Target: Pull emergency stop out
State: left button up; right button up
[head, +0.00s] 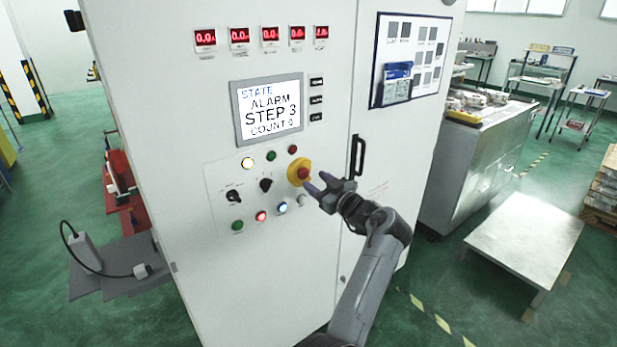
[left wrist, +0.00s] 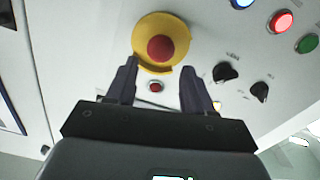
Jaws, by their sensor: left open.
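The emergency stop is a red mushroom button (head: 303,173) on a round yellow base, on the white cabinet's control panel. In the left wrist view the red button (left wrist: 160,48) lies ahead, between the lines of the two fingers. My left gripper (head: 317,184) is just right of and below the button in the head view. In the left wrist view my left gripper (left wrist: 157,77) is open and empty, its fingertips short of the button. Whether a fingertip touches the yellow base cannot be told. My right gripper is not in view.
The panel carries a yellow lamp (head: 248,163), black rotary switches (head: 266,185) and several coloured buttons close by. A screen (head: 268,108) above reads ALARM, STEP 3. A black door handle (head: 357,157) stands right of the panel. A low table (head: 525,235) stands at the right.

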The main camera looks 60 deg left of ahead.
aim_at(305, 174)
pick_arm(q)
jog(key=shift+s+a, duration=0.15)
jog(key=shift+a, duration=2.2)
